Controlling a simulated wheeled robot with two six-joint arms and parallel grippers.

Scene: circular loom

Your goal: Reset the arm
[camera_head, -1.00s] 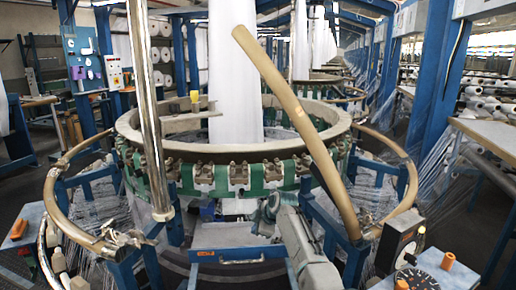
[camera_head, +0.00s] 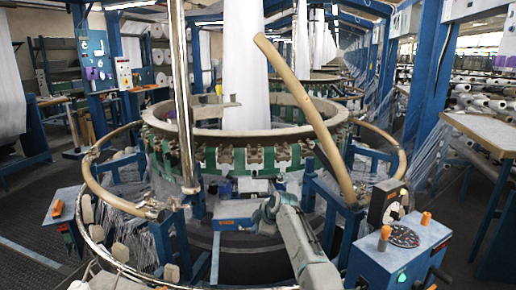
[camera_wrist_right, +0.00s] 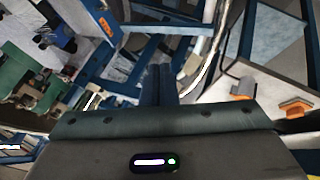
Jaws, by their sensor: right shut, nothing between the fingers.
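My right arm reaches in from the bottom of the head view, and its gripper (camera_head: 266,214) points at the front of the circular loom (camera_head: 200,155). The gripper is in front of the loom's lower frame, near a blue tray-like box (camera_head: 238,212). In the right wrist view the two dark fingers (camera_wrist_right: 164,84) lie together, shut and empty. The wrist view also shows blue frame bars and part of the green loom ring (camera_wrist_right: 30,75). I cannot tell how much gap there is between gripper and loom. My left gripper is not in view.
A curved tan guide bar (camera_head: 305,105) and a shiny upright pole (camera_head: 182,100) stand before the loom. A blue control box (camera_head: 400,250) with orange knobs is close at the right. A grey bench (camera_head: 485,132) stands further right.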

